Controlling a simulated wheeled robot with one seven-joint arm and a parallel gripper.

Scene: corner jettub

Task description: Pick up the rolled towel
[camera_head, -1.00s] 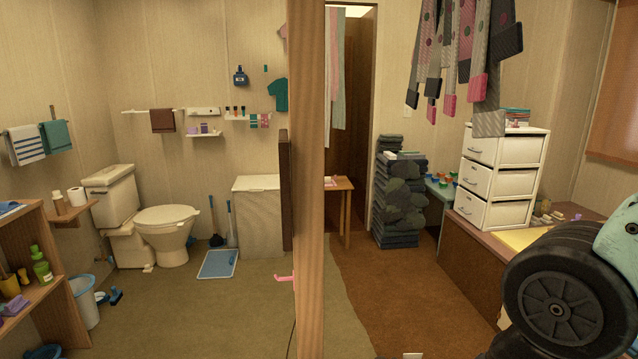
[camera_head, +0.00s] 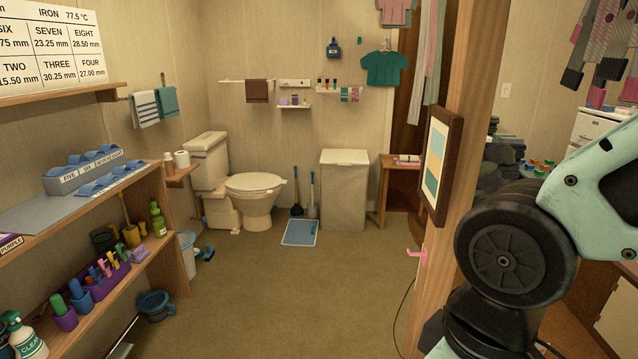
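I cannot make out a rolled towel for certain. A small pink and white item (camera_head: 407,160) lies on a little wooden table (camera_head: 398,168) at the back, right of the white cabinet; it is too small to tell whether it is a rolled towel. A striped white towel (camera_head: 145,109) and a teal towel (camera_head: 167,101) hang flat on the left wall. A brown towel (camera_head: 257,92) hangs on the back wall. Part of my arm shows at the right, but my gripper is outside the view.
A wooden post with a framed picture (camera_head: 436,165) and a pink hook (camera_head: 417,256) stands right of centre. A toilet (camera_head: 253,197), blue mat (camera_head: 300,232) and white cabinet (camera_head: 344,190) are at the back. Shelves (camera_head: 170,262) line the left. The middle floor (camera_head: 290,295) is clear.

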